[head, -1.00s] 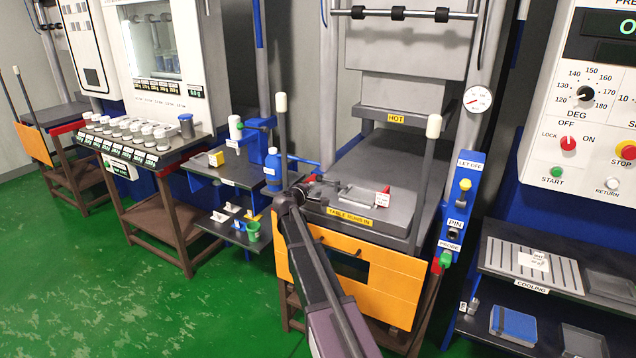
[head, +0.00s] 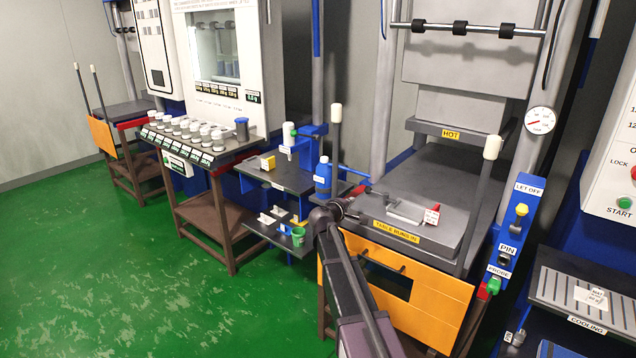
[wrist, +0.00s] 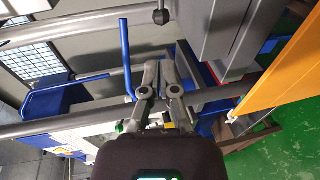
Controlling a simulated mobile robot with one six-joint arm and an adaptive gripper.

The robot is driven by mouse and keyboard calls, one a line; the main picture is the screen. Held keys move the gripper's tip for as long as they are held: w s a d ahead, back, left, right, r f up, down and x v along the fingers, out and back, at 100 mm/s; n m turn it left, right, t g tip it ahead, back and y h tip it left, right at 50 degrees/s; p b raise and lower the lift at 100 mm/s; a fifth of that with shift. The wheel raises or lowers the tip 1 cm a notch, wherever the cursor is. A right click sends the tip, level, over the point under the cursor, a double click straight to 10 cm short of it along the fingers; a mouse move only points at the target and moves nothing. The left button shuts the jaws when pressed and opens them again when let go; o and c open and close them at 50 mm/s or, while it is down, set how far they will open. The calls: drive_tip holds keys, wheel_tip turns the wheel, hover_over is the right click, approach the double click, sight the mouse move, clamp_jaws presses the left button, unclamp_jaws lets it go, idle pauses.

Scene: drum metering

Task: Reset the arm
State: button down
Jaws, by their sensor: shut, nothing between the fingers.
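My arm (head: 352,285) rises from the bottom of the head view to a dark joint in front of the orange-fronted press. Its far end is mostly hidden behind that joint, near the press table (head: 450,222). In the wrist view my gripper (wrist: 160,72) is shut and empty, with its two grey fingers close together. Grey bars, a blue rod (wrist: 126,58) and an orange panel (wrist: 285,70) show around and beyond the fingers. I cannot tell whether the fingers touch any of them.
A cooling rack (head: 570,290) is at the right. A bench with several jars (head: 185,130) is farther left. The green floor (head: 130,270) is open at left.

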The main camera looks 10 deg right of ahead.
drive_tip(key=s+a+f+m+g+y+p, duration=0.1)
drive_tip(key=s+a+m+g+y+p, duration=0.2)
drive_tip(key=s, duration=0.8)
drive_tip(key=s+a+f+m+g+y+p, duration=0.2)
drive_tip(key=s+a+g+y+p, duration=0.2)
drive_tip(key=s+a, duration=0.4)
drive_tip(key=s+a+f+m+g+y+p, duration=0.1)
drive_tip(key=s+a+m+g+y+p, duration=0.2)
drive_tip(key=s, duration=1.3)
drive_tip(key=a+y, duration=0.1)
drive_tip(key=a, duration=0.2)
drive_tip(key=shift+f+m+g+y, duration=0.3)
drive_tip(key=shift+g, duration=0.1)
drive_tip(key=shift+w, duration=0.1)
